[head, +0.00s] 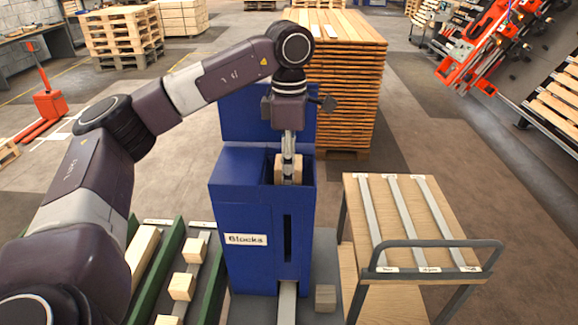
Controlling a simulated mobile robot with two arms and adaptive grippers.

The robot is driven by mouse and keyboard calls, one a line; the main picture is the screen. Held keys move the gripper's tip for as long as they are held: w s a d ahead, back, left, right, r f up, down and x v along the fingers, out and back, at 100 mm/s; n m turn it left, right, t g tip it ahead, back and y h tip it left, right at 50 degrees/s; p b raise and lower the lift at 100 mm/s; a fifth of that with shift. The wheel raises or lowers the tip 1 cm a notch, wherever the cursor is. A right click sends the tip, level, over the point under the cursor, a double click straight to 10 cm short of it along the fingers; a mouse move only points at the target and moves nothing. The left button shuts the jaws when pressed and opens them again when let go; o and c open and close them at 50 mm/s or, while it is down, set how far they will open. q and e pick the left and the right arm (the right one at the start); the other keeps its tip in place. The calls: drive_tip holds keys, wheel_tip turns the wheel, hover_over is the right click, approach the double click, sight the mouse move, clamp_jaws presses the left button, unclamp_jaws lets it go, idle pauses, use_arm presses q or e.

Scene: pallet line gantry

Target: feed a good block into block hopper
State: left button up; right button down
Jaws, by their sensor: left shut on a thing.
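The block hopper (228,200) is a tall blue box labelled "Blocks", standing at the middle of the head view, with an open top and a narrow slot in its front. My left gripper (288,174) points straight down at the hopper's top opening, shut on a pale wooden block (297,167). The block is at the opening; its lower part is close to the front rim, and I cannot tell how deep it sits. Several similar blocks (195,250) lie in a green-sided lane left of the hopper. My right gripper is not in view.
A greyish block (325,297) lies by the hopper's foot. A wooden-topped cart (408,215) with metal strips and a dark handle stands close on the right. A tall pallet stack (347,90) rises behind. Open floor lies beyond the cart.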

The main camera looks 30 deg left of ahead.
use_arm(q)
drive_tip(key=shift+f, duration=0.4)
idle(0.4)
drive_tip(key=o, duration=1.3)
wheel_tip(320, 180, up, 12)
idle(0.9)
